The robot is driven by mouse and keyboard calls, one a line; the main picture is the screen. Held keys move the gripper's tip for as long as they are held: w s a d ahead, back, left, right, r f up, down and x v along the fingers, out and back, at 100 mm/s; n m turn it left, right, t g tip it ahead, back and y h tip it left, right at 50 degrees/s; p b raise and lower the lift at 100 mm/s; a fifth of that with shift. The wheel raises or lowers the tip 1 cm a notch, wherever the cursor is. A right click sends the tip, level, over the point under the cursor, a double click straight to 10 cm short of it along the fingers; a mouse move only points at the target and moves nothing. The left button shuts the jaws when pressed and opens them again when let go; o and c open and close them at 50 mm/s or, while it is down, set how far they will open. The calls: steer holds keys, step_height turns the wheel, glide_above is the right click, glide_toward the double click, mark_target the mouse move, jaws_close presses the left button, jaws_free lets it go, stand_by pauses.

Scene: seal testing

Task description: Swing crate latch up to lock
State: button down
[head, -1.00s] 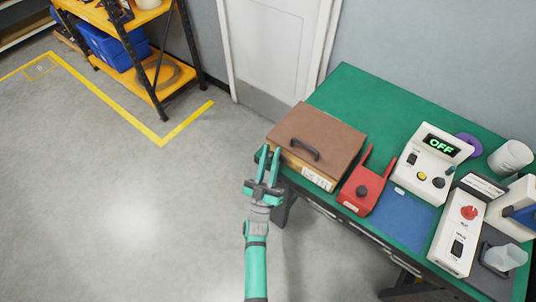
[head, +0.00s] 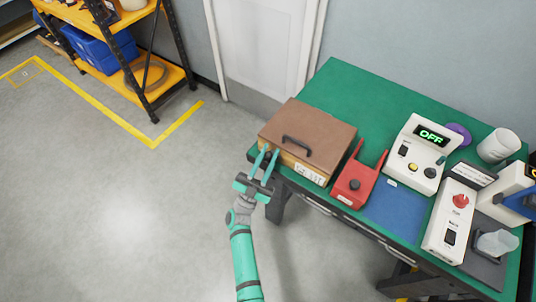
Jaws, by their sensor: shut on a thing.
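The crate (head: 318,136) stands at the left end of the green table, with a brown lid, a dark lid handle (head: 297,144) and a lighter front side with a white label. The lid looks closed. My gripper (head: 265,158) is at the crate's front left, its two fingers pointing at the front side. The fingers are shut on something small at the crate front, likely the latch. The latch itself is too small and too covered by the fingers to make out, so its angle cannot be told.
A red forked fixture (head: 355,184) stands just right of the crate. A white device reading OFF (head: 420,152), a white control box (head: 451,222) and a blue mat (head: 398,208) are farther right. The floor left of the table is clear.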

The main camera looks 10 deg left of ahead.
steer(key=shift+f, duration=0.1)
steer(key=c, duration=1.8)
jaws_free()
steer(key=shift+d, duration=0.1)
steer(key=shift+c, duration=0.2)
steer(key=v, duration=1)
steer(key=shift+s+f, duration=0.2)
steer(key=shift+s, duration=0.15)
steer(key=shift+a, duration=0.2)
steer(key=shift+d, duration=0.1)
steer(key=s+d+r+n+g+y, duration=0.2)
steer(key=s+d+g+y, duration=0.1)
steer(key=s, duration=0.5)
steer(key=s+d+r+n+g+y, duration=0.1)
steer(key=s+d+n+g+y, duration=0.2)
steer(key=s+d, duration=0.3)
steer(key=s+d+r+n+g+y, duration=0.2)
steer(key=s+d, duration=0.3)
steer(key=s, duration=0.7)
steer(key=shift+s+d+r+g+y, duration=0.25)
steer(key=shift+g+y, duration=0.35)
steer(key=shift+g, duration=0.3)
